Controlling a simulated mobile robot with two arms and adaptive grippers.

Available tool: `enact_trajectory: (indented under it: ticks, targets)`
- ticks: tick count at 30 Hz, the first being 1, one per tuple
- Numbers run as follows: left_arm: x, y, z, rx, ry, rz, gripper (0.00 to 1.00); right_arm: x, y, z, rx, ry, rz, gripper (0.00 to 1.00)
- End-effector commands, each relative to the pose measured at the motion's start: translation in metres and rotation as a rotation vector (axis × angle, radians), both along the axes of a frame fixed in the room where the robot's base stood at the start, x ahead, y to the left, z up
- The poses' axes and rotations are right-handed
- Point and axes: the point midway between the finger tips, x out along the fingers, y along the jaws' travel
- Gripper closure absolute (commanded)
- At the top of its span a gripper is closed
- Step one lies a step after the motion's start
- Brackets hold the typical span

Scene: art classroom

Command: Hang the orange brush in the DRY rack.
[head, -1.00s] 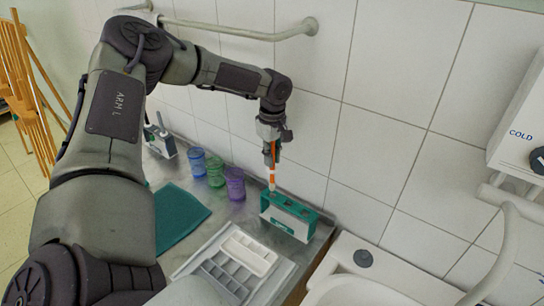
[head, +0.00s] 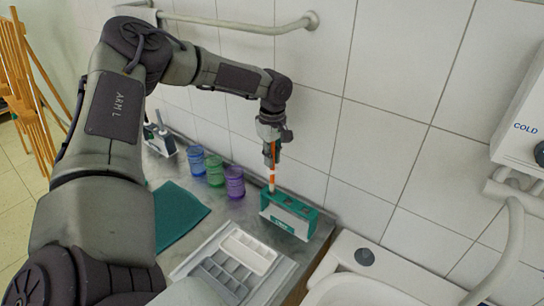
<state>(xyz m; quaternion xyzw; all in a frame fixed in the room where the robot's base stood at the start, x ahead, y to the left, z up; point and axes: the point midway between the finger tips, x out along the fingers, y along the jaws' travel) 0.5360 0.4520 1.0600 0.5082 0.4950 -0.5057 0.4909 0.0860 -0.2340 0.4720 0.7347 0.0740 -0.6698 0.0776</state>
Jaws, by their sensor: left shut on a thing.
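My left gripper (head: 271,158) points down and is shut on the orange brush (head: 271,178). The brush hangs upright below the fingers; its upper part is hidden by them. The green and white rack (head: 289,213) stands on the metal counter by the tiled wall. It has openings in its top, and its front lettering is too small to read surely. The brush's lower end is at the rack's top left; I cannot tell how far it is inside an opening. My right gripper is not in view.
Blue (head: 196,158), green (head: 215,170) and purple (head: 234,182) cups stand left of the rack. A teal cloth (head: 181,214) and a sectioned tray (head: 283,272) lie in front. Another holder (head: 161,142) stands at the far left. A sink (head: 355,292) is at right.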

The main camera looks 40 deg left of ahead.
Motion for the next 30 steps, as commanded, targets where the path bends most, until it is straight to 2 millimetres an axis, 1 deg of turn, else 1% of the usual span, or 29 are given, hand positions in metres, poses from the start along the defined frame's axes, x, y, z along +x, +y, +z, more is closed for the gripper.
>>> enact_trajectory:
  ticks: [1, 30]
  targets:
    - [0.0, 0.0, -0.004, 0.0, 0.0, 0.0, 1.0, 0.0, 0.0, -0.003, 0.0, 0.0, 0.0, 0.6]
    - [0.0, 0.0, -0.038, 0.0, 0.0, 0.0, 1.0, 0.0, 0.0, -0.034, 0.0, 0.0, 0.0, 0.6]
